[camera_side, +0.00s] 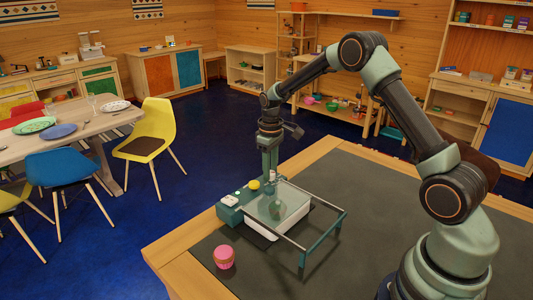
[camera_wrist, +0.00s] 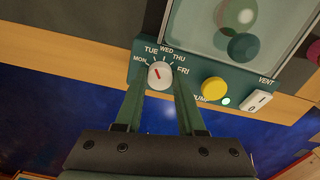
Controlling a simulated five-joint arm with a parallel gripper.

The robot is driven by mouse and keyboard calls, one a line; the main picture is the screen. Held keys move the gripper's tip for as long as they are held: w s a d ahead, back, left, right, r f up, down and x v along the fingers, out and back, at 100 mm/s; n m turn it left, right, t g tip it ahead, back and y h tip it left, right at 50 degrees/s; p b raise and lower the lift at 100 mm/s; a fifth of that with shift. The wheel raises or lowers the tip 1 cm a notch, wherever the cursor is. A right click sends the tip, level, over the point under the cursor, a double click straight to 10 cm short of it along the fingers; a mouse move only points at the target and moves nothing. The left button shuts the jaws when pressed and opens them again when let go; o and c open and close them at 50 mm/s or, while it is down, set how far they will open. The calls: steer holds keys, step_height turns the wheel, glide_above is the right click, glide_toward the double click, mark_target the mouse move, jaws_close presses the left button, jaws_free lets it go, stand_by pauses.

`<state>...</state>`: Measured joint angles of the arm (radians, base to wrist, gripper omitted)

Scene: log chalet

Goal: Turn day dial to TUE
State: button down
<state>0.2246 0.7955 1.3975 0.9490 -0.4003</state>
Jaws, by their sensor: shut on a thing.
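The day dial (camera_wrist: 161,77) is a white round knob on a teal panel (camera_wrist: 138,75), with MON, TUE, WED, THU and FRI printed around it. Its red mark points up and left, toward the MON and TUE side; I cannot tell exactly which label it meets. My gripper (camera_wrist: 160,86) is shut on the dial, one finger on each side of it.
A yellow button (camera_wrist: 214,88) and a white rocker switch (camera_wrist: 257,101) sit to the right of the dial. The table's right part is clear.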

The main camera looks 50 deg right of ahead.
steer(key=shift+r, duration=0.1)
steer(key=c, duration=0.5)
jaws_free()
step_height(320, 180, up, 12)
stand_by(0.3)
